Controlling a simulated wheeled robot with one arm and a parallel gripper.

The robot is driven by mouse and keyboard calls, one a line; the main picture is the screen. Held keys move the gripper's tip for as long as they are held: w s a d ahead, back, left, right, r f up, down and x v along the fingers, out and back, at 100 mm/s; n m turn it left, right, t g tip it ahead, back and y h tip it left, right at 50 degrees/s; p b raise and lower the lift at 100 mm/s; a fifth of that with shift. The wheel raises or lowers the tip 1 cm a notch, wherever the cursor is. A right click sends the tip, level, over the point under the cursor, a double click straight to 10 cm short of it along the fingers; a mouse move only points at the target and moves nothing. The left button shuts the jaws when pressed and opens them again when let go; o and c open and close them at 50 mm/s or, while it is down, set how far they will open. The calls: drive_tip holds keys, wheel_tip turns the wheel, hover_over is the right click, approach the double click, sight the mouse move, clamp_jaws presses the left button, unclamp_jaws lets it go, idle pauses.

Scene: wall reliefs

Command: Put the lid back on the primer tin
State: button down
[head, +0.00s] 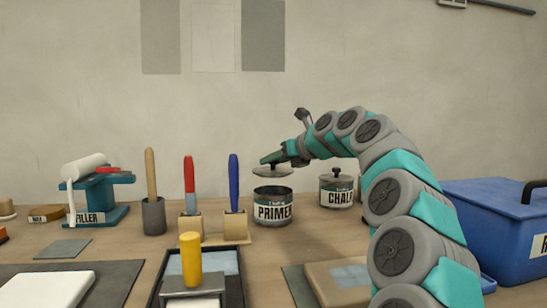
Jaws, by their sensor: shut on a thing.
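The primer tin (272,208) stands upright on the bench in the head view, dark with a pale label reading PRIMER, and its top is open. A grey lid (272,171) with a small knob is above the tin, with a gap between it and the rim. My gripper (272,158) is shut on the lid, by its knob as far as I can see. My arm reaches in from the right. The fingertips are small in this view and the exact hold is hard to make out.
A tin marked CHALK (338,194), with its lid on, stands close to the right. A blue box (500,222) is at far right. Upright tools in wooden holders, including a blue-handled one (234,184), stand left of the primer tin. A tray (233,268) lies in front.

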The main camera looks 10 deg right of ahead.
drive_tip(key=shift+f+b, duration=1)
drive_tip(key=shift+f, duration=1.1)
drive_tip(key=shift+r+p, duration=0.1)
drive_tip(key=shift+p, duration=1.05)
drive_tip(key=shift+f+p, duration=0.25)
drive_tip(key=shift+p, duration=0.05)
idle(1.2)
unclamp_jaws()
idle(0.8)
drive_tip(key=shift+r, duration=0.1)
